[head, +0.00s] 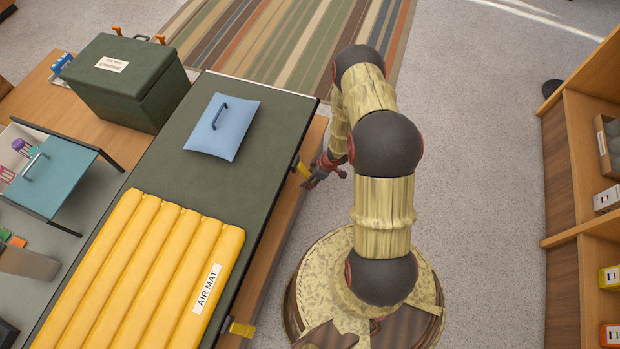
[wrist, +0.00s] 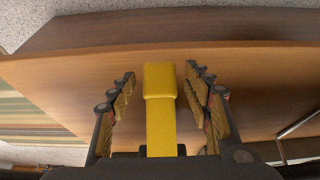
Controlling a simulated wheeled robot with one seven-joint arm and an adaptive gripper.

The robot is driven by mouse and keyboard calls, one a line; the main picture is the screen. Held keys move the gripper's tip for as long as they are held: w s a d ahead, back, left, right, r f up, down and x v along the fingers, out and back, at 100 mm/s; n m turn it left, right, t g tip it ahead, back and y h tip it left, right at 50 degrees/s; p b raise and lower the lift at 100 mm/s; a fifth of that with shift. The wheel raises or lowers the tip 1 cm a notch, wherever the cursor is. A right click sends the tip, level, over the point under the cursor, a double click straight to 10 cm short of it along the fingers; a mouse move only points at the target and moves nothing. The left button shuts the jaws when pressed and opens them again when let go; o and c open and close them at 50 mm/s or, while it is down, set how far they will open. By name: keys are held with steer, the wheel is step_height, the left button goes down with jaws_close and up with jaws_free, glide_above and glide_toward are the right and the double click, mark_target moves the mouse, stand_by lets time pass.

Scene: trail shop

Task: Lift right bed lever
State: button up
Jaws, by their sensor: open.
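A yellow bed lever (head: 303,169) sticks out from the far part of the bed's right side, and my gripper (head: 318,174) is right at it. In the wrist view the lever (wrist: 161,115) runs between the two spread fingers of my gripper (wrist: 160,75), with a gap on each side. The gripper is open and holds nothing. A second yellow lever (head: 242,329) sits on the same side, nearer the bottom of the head view. The bed has a dark green top (head: 262,160) and a wooden side (wrist: 240,75).
A yellow air mat (head: 150,270) and a blue pillow (head: 225,125) lie on the bed. A green cooler (head: 125,85) and a teal-lidded case (head: 50,175) stand to the left. Wooden shelves (head: 560,170) stand at right. Carpet (head: 480,150) between is clear.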

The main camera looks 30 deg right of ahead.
steer(key=c, duration=0.4)
jaws_close()
stand_by(0.4)
